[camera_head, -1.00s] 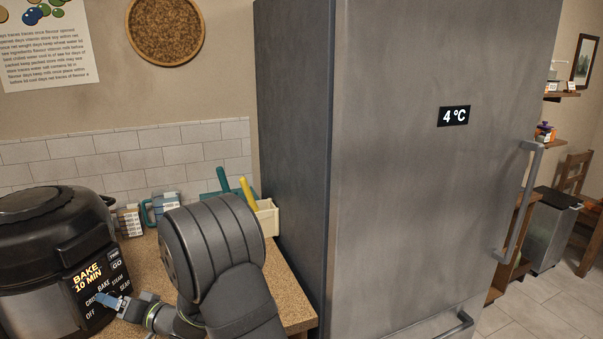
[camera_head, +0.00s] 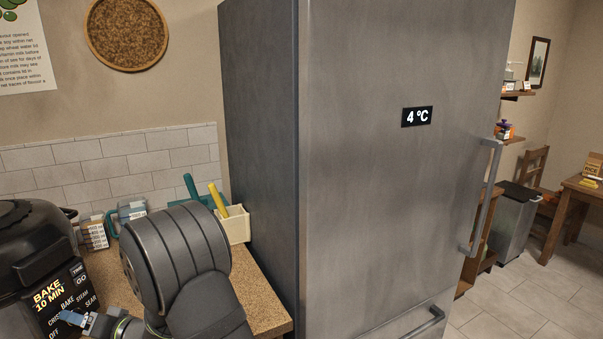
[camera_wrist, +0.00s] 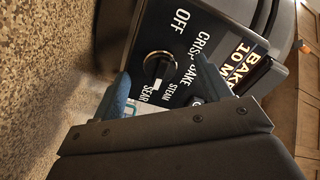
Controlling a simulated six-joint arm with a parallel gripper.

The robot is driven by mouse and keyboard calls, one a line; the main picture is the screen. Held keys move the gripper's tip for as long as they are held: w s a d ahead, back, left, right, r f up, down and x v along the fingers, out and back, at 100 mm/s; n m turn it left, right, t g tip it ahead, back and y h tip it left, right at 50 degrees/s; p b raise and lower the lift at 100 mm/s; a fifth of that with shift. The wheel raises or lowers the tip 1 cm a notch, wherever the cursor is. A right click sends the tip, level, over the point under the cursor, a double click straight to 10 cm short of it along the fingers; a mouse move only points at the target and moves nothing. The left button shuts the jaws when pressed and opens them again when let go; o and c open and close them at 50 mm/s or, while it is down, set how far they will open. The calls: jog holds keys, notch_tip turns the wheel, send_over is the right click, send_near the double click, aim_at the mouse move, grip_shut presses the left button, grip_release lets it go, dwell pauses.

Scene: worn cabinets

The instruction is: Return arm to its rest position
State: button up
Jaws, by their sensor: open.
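My arm (camera_head: 178,258) reaches over the counter at the lower left of the head view. My gripper (camera_head: 70,317) is close to the control panel of a black cooker (camera_head: 28,245). In the wrist view, my gripper (camera_wrist: 166,88) is open, with its two blue fingers apart. The cooker's round dial (camera_wrist: 158,66) shows between and beyond the fingertips. I cannot tell whether a finger touches it. The lit display (camera_head: 50,292) reads BAKE 10 MIN. Nothing is seen held in the gripper.
A tall grey fridge (camera_head: 385,170) stands right of the counter (camera_head: 262,300). A bin (camera_head: 515,222) and table (camera_head: 585,190) are far right. Floor (camera_head: 520,300) is clear there.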

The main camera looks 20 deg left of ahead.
jog(key=shift+m, duration=0.3)
jog(key=d, duration=0.6)
jog(key=shift+w+d, duration=0.1)
jog(key=shift+w, duration=0.2)
jog(key=a, duration=0.6)
jog(key=shift+s+a, duration=0.25)
jog(key=shift+s, duration=0.1)
jog(key=shift+d+n, duration=0.15)
jog(key=shift+n, duration=0.45)
jog(key=n, duration=0.3)
jog(key=shift+n, duration=0.4)
jog(key=d, duration=0.7)
jog(key=shift+w+d, duration=0.3)
jog(key=shift+w, duration=0.1)
jog(key=w+d+r+m+t+h, duration=0.2)
jog(key=w+d, duration=0.4)
jog(key=d, duration=0.5)
jog(key=w+d+r+m+t+h, duration=0.2)
jog(key=w+d+r+t+h, duration=0.3)
jog(key=d, duration=0.7)
jog(key=w+d+r+m+t+h, duration=0.2)
jog(key=w+d+r+t, duration=0.3)
jog(key=d, duration=0.7)
jog(key=w+h, duration=0.1)
jog(key=w, duration=0.1)
jog(key=shift+w+d+r+t, duration=0.2)
jog(key=shift+w+r+t, duration=0.1)
jog(key=shift+w+t, duration=0.1)
